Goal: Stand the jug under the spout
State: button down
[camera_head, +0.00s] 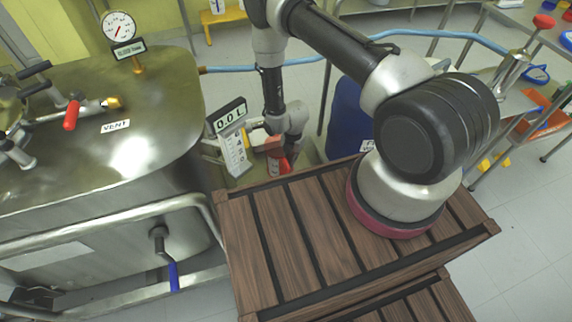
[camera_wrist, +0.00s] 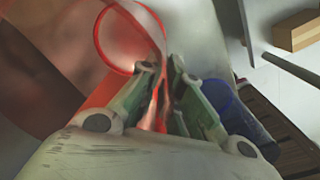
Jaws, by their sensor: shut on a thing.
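A grey outlet with a blue lever (camera_head: 173,276), perhaps the spout, is on the tank's front.
The steel tank (camera_head: 150,120) fills the left, with a rail (camera_head: 100,228) along its front. Slatted wooden crates (camera_head: 310,235) stand in the foreground under my arm. A blue drum (camera_head: 347,125) stands behind them. A blue hose (camera_head: 440,37) crosses the back. Floor shows at the right.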

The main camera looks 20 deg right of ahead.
jog(key=shift+a, duration=0.8)
jog(key=shift+a+f, duration=0.25)
jog(key=shift+f, duration=0.65)
jog(key=shift+a+f, duration=0.25)
jog(key=shift+f, duration=0.75)
jog(key=c, duration=1.6)
grip_release()
notch_tip(320, 180, up, 12)
jog(key=shift+d, duration=0.15)
jog(key=shift+s, duration=0.1)
